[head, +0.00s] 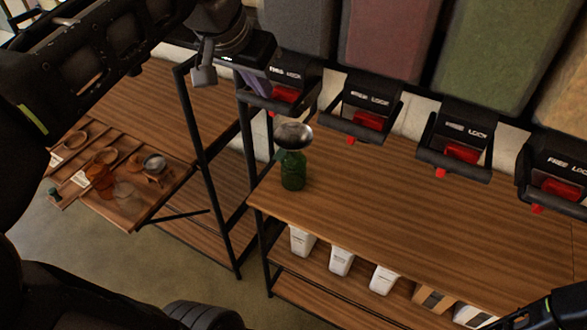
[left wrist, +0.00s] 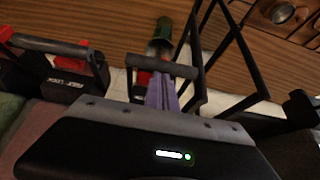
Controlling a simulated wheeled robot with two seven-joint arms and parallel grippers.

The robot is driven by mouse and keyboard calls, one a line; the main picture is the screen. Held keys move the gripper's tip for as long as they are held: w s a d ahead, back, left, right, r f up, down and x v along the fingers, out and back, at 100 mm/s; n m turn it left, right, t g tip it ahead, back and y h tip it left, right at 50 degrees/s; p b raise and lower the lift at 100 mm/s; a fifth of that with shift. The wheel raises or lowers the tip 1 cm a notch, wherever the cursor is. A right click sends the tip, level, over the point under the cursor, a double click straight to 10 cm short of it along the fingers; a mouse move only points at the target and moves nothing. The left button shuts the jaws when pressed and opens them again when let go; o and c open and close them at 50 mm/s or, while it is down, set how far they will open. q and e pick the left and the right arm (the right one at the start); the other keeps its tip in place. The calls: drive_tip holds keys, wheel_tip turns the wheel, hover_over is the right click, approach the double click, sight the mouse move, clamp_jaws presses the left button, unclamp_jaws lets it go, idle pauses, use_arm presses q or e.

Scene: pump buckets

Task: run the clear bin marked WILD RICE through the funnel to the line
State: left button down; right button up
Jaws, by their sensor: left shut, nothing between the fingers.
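Several clear bins hang in a row over the counter, with grey (head: 297,25), dull red (head: 388,40) and green (head: 493,55) contents. No WILD RICE mark is readable. Each has a black spout with FREE and LOCK lettering and a red part. A metal funnel (head: 294,135) sits on the mouth of an upright green bottle (head: 293,170) below the leftmost spout (head: 290,85). They also show in the left wrist view, the bottle (left wrist: 163,30) partly hidden. My left gripper (head: 204,76) is shut and empty, left of that spout. A dark end of my right arm shows at the lower right.
White containers (head: 341,261) stand on the shelf under the wooden counter (head: 400,205). A lower tray (head: 128,215) with bowls and jars is at left. A black rack post stands between. The counter right of the bottle is clear.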

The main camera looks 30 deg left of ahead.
use_arm(q)
drive_tip(key=shift+f, duration=0.45)
drive_tip(key=shift+b, duration=0.3)
drive_tip(key=shift+f+b, duration=0.3)
drive_tip(key=shift+f, duration=0.05)
drive_tip(key=shift+f+b, duration=0.4)
idle(5.4)
wheel_tip(320, 180, up, 5)
drive_tip(key=p, duration=0.4)
drive_tip(key=shift+r, duration=0.15)
